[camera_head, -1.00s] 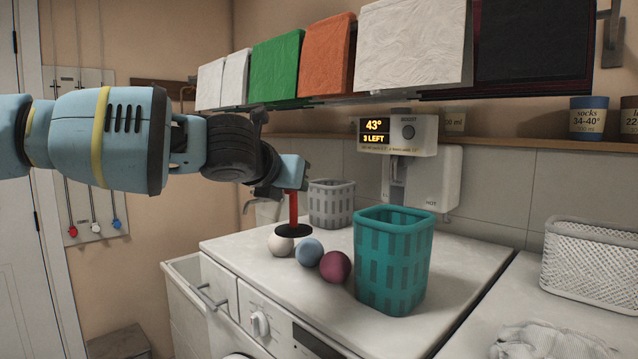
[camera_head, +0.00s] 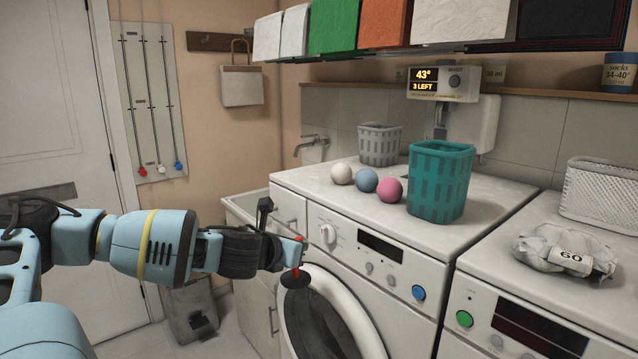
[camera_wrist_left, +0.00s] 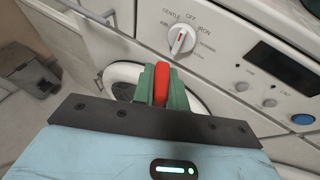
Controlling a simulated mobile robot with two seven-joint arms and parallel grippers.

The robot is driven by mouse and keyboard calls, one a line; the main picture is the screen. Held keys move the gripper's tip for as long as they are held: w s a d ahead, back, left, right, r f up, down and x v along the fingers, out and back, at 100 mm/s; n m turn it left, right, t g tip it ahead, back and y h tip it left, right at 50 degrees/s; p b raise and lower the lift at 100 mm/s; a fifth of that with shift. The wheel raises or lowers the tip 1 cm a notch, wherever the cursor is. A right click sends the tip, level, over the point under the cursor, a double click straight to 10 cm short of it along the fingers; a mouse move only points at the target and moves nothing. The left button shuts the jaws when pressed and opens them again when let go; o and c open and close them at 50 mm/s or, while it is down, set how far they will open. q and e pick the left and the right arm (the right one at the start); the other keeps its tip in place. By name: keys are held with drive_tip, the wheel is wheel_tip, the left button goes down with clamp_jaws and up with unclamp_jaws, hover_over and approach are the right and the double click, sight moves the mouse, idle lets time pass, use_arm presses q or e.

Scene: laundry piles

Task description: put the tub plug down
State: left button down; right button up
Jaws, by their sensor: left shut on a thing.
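My left gripper (camera_head: 290,258) is shut on the red handle of the tub plug (camera_head: 295,280), whose black disc hangs below the fingers. It is held in the air in front of the left washing machine's round door. In the left wrist view the left gripper (camera_wrist_left: 160,90) has the red handle (camera_wrist_left: 161,84) between its greenish finger pads; the disc is hidden there. My right gripper is not in view.
The washing machine top (camera_head: 330,190) holds white, blue and pink balls, a teal basket (camera_head: 440,182) and a grey basket (camera_head: 379,145). A sink (camera_head: 245,206) is at its left. A bag marked 60 (camera_head: 566,250) lies on the right machine. A grey bin (camera_head: 190,308) stands on the floor.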

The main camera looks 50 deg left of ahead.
use_arm(q)
drive_tip(key=s+d+f+m+h, duration=0.15)
drive_tip(key=s+d+f, duration=0.25)
drive_tip(key=d+f, duration=0.6)
drive_tip(key=s+d+f+m+h, duration=0.1)
drive_tip(key=s+d+f+h, duration=0.15)
drive_tip(key=d+f, duration=0.8)
drive_tip(key=s+d+r, duration=0.2)
drive_tip(key=d, duration=0.6)
drive_tip(key=s+d+r, duration=0.2)
drive_tip(key=d+r, duration=0.1)
drive_tip(key=d, duration=0.6)
drive_tip(key=s+d+r+m+t, duration=0.1)
drive_tip(key=s+d+r, duration=0.1)
drive_tip(key=d, duration=0.6)
drive_tip(key=shift+s+d+r, duration=0.2)
drive_tip(key=shift+s+r, duration=0.2)
drive_tip(key=shift+r, duration=0.15)
drive_tip(key=shift+a, duration=0.1)
